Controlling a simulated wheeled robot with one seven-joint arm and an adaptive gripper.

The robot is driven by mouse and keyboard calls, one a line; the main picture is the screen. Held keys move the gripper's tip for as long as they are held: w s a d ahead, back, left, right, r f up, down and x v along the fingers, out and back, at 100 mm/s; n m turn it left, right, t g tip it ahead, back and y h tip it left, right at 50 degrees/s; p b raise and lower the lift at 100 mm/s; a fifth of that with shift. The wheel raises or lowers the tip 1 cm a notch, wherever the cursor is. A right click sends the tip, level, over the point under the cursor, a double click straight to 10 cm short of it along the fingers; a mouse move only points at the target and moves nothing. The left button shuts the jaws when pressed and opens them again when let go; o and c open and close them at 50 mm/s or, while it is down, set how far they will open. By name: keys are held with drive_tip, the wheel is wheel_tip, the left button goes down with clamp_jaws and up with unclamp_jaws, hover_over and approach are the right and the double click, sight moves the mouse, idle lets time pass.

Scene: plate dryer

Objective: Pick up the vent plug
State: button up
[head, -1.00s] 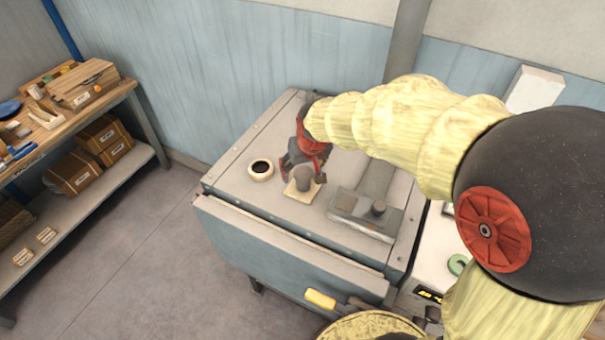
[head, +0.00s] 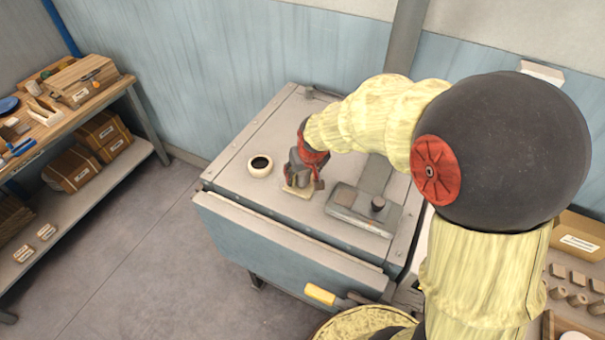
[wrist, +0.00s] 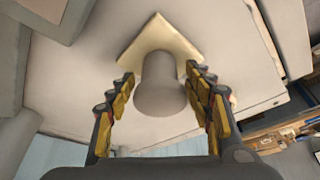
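The vent plug (wrist: 160,98) is a grey, rounded knob-like piece standing on a cream square pad (head: 300,192) on top of the dryer. In the wrist view the plug sits between the two fingers of my gripper (wrist: 160,76), with the pad (wrist: 150,40) beyond it. Gaps show beside the plug, so the fingers are open around it and not closed on it. In the head view my gripper (head: 301,178) is low over the pad and hides most of the plug.
A cream ring with a dark hole (head: 260,166) is left of the pad on the dryer top (head: 235,180). A grey slide fixture with a knob (head: 365,208) stands close to the right. A shelf with boxes (head: 75,165) is at far left.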

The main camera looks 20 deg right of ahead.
drive_tip(key=c, duration=1)
drive_tip(key=shift+c, duration=0.2)
